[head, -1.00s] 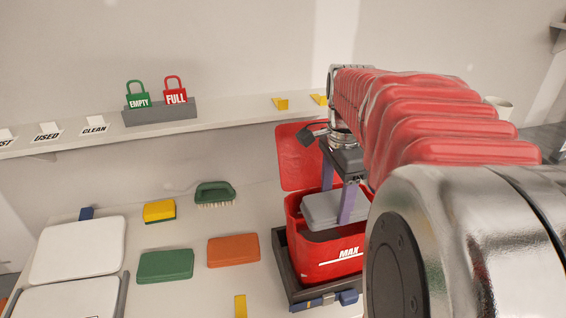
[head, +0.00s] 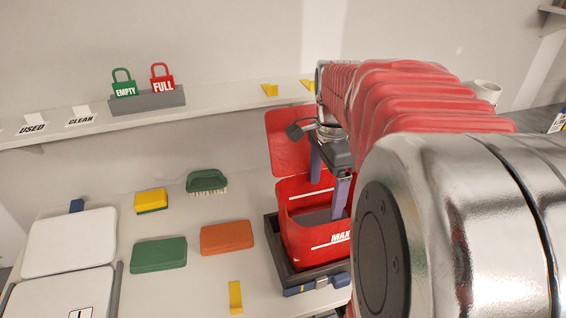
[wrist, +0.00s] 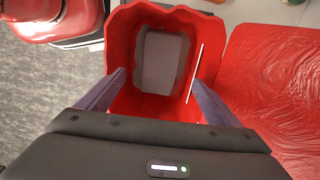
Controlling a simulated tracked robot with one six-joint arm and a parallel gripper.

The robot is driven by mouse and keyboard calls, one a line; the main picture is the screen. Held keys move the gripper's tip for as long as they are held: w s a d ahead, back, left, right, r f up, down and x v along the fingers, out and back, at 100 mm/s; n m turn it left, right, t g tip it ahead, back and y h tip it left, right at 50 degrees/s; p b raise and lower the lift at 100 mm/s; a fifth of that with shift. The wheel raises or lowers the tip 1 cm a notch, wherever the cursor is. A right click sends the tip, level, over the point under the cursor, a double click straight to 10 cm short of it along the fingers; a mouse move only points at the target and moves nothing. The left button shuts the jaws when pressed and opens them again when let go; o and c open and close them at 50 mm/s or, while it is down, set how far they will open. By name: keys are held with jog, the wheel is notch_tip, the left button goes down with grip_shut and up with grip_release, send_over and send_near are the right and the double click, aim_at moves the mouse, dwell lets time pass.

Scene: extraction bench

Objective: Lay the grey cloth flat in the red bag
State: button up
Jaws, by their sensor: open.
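The red bag (head: 300,240) stands open in a dark tray, with its red flap (head: 289,142) raised behind it and a white MAX line on its front. The grey cloth (wrist: 162,62) lies low inside the bag, looking flat, with bag wall around it in the wrist view. In the head view only a grey strip of it (head: 312,217) shows past the bag's front wall. My gripper (head: 327,196) is open over the bag mouth. Its two purple fingers (wrist: 158,80) are spread apart near opposite sides of the bag, with nothing between their tips.
Orange (head: 227,239) and green (head: 159,254) blocks, a yellow-green sponge (head: 151,201) and a green brush (head: 207,181) lie left of the tray (head: 275,243). White-lidded boxes (head: 68,243) stand further left. A shelf (head: 215,101) with tags and padlocks runs behind.

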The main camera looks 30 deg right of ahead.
jog(key=shift+r, duration=0.1)
notch_tip(320, 180, up, 14)
jog(key=shift+f, duration=0.25)
dwell(0.5)
dwell(0.5)
